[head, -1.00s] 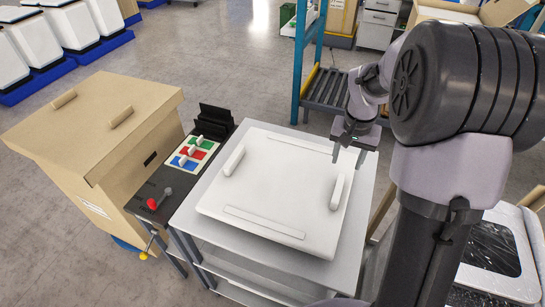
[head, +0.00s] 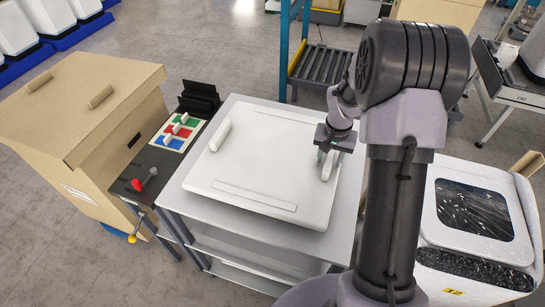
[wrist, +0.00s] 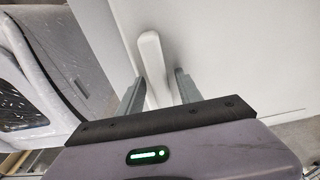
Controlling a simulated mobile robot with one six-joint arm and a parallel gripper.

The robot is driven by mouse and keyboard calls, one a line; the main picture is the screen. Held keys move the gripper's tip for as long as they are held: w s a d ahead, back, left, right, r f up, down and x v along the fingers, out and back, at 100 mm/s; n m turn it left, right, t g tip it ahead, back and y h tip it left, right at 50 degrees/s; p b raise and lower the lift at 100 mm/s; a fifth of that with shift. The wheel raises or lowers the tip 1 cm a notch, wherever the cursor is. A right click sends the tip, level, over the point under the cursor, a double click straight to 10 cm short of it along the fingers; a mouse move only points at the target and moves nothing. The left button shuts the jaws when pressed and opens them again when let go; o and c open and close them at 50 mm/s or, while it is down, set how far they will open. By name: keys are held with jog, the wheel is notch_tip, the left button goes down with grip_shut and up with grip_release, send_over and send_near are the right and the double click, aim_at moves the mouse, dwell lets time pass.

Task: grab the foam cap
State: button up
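The foam cap (head: 262,176) is a white, square slab with raised ridges, lying flat on a grey metal cart (head: 330,240). A raised handle ridge (head: 328,167) stands near its right edge, and another handle (head: 221,135) near its left edge. My gripper (head: 329,152) is over the right handle. In the wrist view my gripper (wrist: 158,85) is open, with one finger on each side of the white handle (wrist: 153,62) and gaps visible beside it. Whether the fingertips touch the cap is unclear.
A cardboard box (head: 80,130) with a lid stands left of the cart. A black panel (head: 158,160) with coloured switches and a red-knobbed lever sits between them. A white bin (head: 475,225) with a dark top window stands at the right. A roller rack (head: 325,68) is behind.

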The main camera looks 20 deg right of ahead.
grip_shut()
dwell(1.2)
